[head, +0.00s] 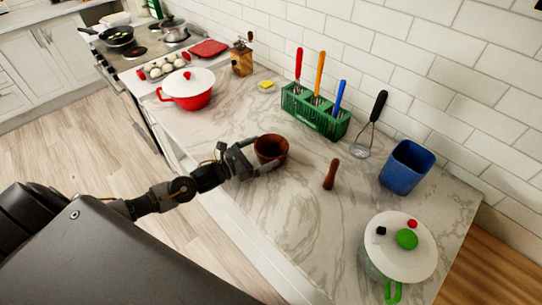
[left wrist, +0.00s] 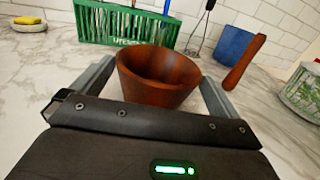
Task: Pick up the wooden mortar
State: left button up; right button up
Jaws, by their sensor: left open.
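The wooden mortar (head: 268,147) is a reddish-brown bowl standing upright on the marble counter. In the left wrist view the mortar (left wrist: 158,82) sits between the two fingers of my left gripper (left wrist: 157,88). In the head view my left gripper (head: 259,157) reaches in from the left, with its open fingers on either side of the mortar. Contact between the fingers and the mortar cannot be told. The wooden pestle (head: 331,174) stands to the right of the mortar, apart from it, and also shows in the left wrist view (left wrist: 244,62). My right gripper is not in view.
A green crate (head: 315,112) with coloured-handled utensils stands behind the mortar. A blue container (head: 406,168) and a lidded pot (head: 399,250) stand to the right. A red pot (head: 188,90) and yellow sponge (head: 266,85) are further back. The counter's front edge lies below my arm.

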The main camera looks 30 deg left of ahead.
pick_arm(q)
jog(key=x, duration=0.3)
jog(key=shift+f, duration=0.15)
jog(key=shift+s+a, duration=0.1)
jog(key=shift+s, duration=0.05)
jog(key=shift+c, duration=0.8)
jog(key=c, duration=0.6)
jog(key=shift+c, duration=0.2)
jog(key=shift+r, duration=0.6)
notch_tip(320, 180, up, 2)
jog(key=shift+s+a+r+b, duration=0.1)
jog(key=shift+a+r+b, duration=0.1)
jog(key=shift+b, duration=0.4)
jog(key=s+a+r+b, duration=0.4)
jog(key=s+a+r, duration=0.3)
jog(key=s+r, duration=0.2)
jog(key=shift+s+a+r+b, duration=0.2)
jog(key=shift+s+r+b, duration=0.1)
jog(key=shift+s, duration=0.85)
